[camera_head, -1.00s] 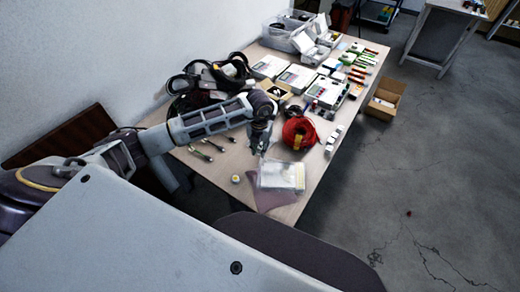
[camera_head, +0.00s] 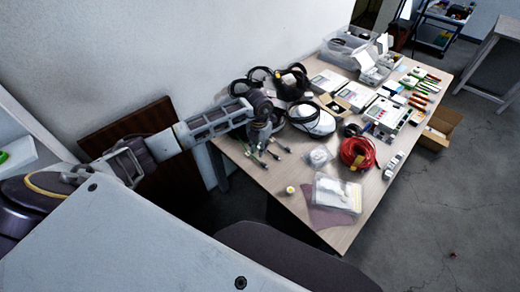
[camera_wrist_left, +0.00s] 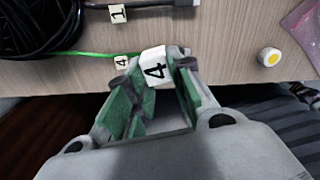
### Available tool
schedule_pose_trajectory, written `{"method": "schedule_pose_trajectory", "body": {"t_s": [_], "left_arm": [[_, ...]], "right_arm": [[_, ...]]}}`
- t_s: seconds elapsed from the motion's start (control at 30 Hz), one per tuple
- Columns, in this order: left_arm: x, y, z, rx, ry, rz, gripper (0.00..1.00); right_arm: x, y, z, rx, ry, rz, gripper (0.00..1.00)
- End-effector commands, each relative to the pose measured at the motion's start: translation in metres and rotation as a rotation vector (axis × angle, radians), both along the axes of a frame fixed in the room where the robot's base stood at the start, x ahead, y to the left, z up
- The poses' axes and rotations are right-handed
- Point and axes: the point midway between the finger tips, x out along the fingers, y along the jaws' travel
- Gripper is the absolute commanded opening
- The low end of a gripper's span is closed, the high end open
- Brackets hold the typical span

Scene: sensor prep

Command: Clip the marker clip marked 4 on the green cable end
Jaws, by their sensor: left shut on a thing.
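My left gripper (camera_head: 262,142) is over the cable ends at the left edge of the table in the head view. In the left wrist view this gripper (camera_wrist_left: 157,84) is shut on a white marker clip (camera_wrist_left: 153,66) with a black 4. The clip is hidden in the head view. The green cable end (camera_wrist_left: 88,54) lies on the table just beyond the fingertips, running to the left. A small pale tag marked 4 (camera_wrist_left: 122,62) is beside it, close to the held clip. I cannot tell whether clip and cable touch. My right gripper is not in view.
A dark cable with a tag marked 1 (camera_wrist_left: 118,13) lies farther back, and a black cable coil (camera_wrist_left: 38,25) is at left. A yellow-and-white round piece (camera_wrist_left: 269,57) is at right. A red cable coil (camera_head: 357,153) and a clear bag (camera_head: 337,193) lie on the table (camera_head: 290,215).

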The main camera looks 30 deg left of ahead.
Motion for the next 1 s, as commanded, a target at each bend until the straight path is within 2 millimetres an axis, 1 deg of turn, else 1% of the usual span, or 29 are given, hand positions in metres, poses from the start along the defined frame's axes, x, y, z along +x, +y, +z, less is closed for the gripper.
{"method": "schedule_pose_trajectory", "body": {"t_s": [0.2,0.7,1.0], "left_arm": [[0.0016,0.0049,-0.0012,0.000,0.001,-0.056,0.10],[0.0024,0.0076,-0.0012,0.000,0.000,-0.218,0.10],[0.0024,0.0075,-0.0011,-0.001,0.000,-0.240,0.10]], "right_arm": [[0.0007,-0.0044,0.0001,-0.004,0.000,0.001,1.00],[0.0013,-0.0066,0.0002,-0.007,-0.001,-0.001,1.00],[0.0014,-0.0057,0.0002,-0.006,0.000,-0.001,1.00]]}}
